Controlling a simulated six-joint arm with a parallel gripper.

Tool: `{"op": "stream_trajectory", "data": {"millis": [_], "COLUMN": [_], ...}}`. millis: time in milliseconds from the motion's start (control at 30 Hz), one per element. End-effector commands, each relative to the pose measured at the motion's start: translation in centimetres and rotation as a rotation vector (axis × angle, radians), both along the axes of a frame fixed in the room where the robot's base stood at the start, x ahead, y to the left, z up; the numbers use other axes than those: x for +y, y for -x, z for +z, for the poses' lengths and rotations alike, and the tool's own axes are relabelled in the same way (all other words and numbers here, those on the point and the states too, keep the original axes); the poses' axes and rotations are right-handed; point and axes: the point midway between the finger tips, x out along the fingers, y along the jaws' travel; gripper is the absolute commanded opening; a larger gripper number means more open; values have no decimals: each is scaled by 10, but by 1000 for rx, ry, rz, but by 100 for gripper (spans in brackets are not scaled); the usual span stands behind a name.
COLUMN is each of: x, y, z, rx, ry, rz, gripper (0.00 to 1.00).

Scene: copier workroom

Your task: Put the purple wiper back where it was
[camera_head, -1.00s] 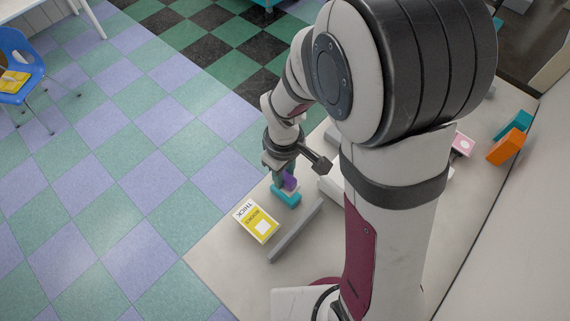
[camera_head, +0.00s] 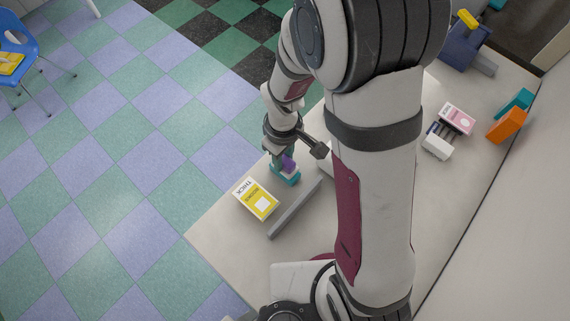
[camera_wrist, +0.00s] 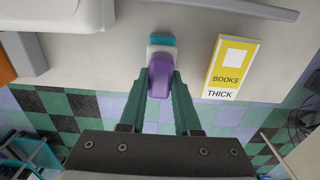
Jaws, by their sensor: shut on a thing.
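The purple wiper (camera_wrist: 160,78) is between the two green fingers of my gripper (camera_wrist: 163,84), which is shut on it. The wiper also shows in the head view (camera_head: 288,163), under my wrist. A teal and white block (camera_wrist: 162,42) is right at the wiper's far end in the wrist view. Its teal part also shows low under the wiper in the head view (camera_head: 287,179), near the table's left edge. I cannot tell whether the wiper touches the block or rests on it. My fingertips are partly hidden in the head view.
A yellow and white book box (camera_head: 257,199) lies close beside the block, with a grey bar (camera_head: 294,208) nearby. At the right are a pink box (camera_head: 457,119), an orange block (camera_head: 507,125) and a teal block (camera_head: 515,103). The front table is mostly clear. My arm hides the middle.

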Motion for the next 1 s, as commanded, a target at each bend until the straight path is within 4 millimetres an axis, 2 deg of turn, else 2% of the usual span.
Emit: {"op": "stream_trajectory", "data": {"millis": [467, 500, 633, 667, 867, 1000], "x": [0, 0, 0, 0, 0, 0], "y": [0, 0, 0, 0, 0, 0], "z": [-7, -7, -7, -7, -6, -6], "rx": [0, 0, 0, 0, 0, 0], "ry": [0, 0, 0, 0, 0, 0], "rz": [0, 0, 0, 0, 0, 0], "gripper": [0, 38, 62, 66, 66, 86]}}
